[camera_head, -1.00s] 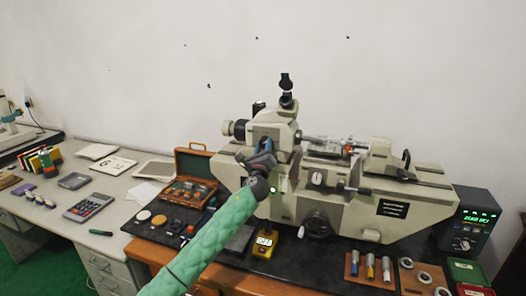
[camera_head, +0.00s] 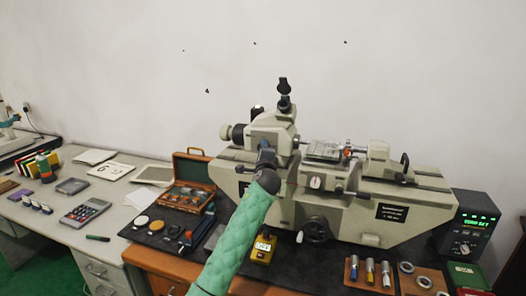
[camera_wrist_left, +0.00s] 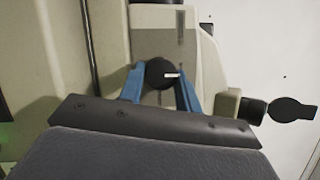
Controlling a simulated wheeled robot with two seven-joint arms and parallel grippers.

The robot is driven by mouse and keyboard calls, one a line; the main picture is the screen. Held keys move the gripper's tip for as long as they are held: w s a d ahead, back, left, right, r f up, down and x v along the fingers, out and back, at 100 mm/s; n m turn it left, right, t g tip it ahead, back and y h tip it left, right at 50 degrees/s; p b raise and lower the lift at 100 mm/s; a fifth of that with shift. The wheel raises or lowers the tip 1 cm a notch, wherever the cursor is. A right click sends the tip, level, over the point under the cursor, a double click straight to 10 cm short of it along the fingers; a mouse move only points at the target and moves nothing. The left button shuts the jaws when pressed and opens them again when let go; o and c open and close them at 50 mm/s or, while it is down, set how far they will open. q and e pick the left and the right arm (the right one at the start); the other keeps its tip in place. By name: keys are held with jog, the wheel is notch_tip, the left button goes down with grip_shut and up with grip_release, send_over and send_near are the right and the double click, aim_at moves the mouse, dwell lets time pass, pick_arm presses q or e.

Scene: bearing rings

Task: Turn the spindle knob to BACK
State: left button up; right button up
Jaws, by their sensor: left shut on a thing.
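The measuring machine (camera_head: 335,198), pale grey, stands on the black bench top. In the left wrist view the spindle knob (camera_wrist_left: 158,73) is a round black knob with a short white mark pointing to the right of the picture. My left gripper (camera_wrist_left: 160,80) has a blue finger on each side of the knob and is shut on it. In the head view my left gripper (camera_head: 266,156) is at the machine's left head, and it hides the knob there. Any lettering around the knob is too small or hidden to read. My right gripper is not in view.
A wooden case (camera_head: 190,182) stands open left of the machine. A yellow block (camera_head: 263,248) sits in front. A display box (camera_head: 468,222) with green digits stands at the right. Holders with gauges (camera_head: 370,273) and rings (camera_head: 416,278) lie front right.

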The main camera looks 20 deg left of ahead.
pick_arm(q)
jog(key=shift+n, duration=0.3)
dwell(0.4)
jog(key=o, duration=0.8)
jog(key=shift+o, duration=0.8)
